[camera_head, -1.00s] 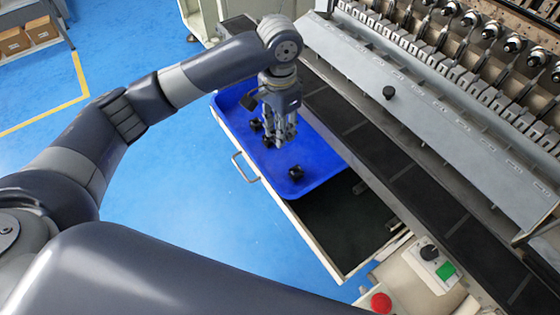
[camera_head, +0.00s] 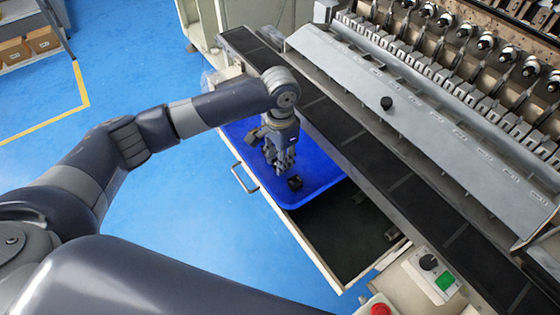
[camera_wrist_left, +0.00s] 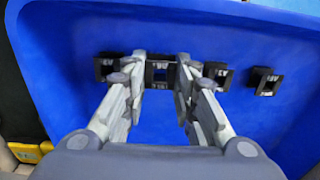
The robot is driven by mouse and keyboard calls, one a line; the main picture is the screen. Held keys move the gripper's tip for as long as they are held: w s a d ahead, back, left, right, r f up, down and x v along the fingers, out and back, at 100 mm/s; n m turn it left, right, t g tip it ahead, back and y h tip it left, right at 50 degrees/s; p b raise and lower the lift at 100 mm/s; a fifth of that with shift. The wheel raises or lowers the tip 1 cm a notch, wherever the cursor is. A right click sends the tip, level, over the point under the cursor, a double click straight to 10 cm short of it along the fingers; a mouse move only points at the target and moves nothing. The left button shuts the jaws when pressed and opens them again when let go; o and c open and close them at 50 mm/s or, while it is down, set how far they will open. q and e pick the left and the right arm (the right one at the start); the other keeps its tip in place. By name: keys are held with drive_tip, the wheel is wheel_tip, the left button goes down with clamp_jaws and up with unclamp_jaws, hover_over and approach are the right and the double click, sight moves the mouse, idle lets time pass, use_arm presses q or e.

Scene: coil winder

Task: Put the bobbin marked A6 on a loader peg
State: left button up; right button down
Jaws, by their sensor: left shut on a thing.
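My left gripper (camera_head: 283,167) reaches down into the blue tray (camera_head: 322,190). In the left wrist view its fingers (camera_wrist_left: 161,80) are shut on a dark bobbin (camera_wrist_left: 159,72), which sits low among the others in the tray. Another bobbin (camera_wrist_left: 105,66) lies left of the fingers, one (camera_wrist_left: 218,74) close to their right and one (camera_wrist_left: 266,81) further right. In the head view one bobbin (camera_head: 295,182) shows beside the fingertips. No A6 mark is readable. A small black piece (camera_head: 386,103) stands on the grey sloped panel (camera_head: 410,125) of the winder. My right gripper is out of view.
The tray sits in an open drawer with a handle (camera_head: 244,178); the drawer's front part is empty. A dark belt-like strip (camera_head: 400,185) runs between drawer and panel. A row of winding stations (camera_head: 486,42) stands behind the panel. A control box (camera_head: 432,274) is at lower right.

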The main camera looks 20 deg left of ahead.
use_arm(q)
drive_tip(key=shift+f+p, duration=0.35)
drive_tip(key=shift+p, duration=0.1)
drive_tip(key=shift+f, duration=0.6)
drive_tip(key=shift+f, duration=0.15)
drive_tip(key=o, duration=0.7)
drive_tip(key=shift+c, duration=0.2)
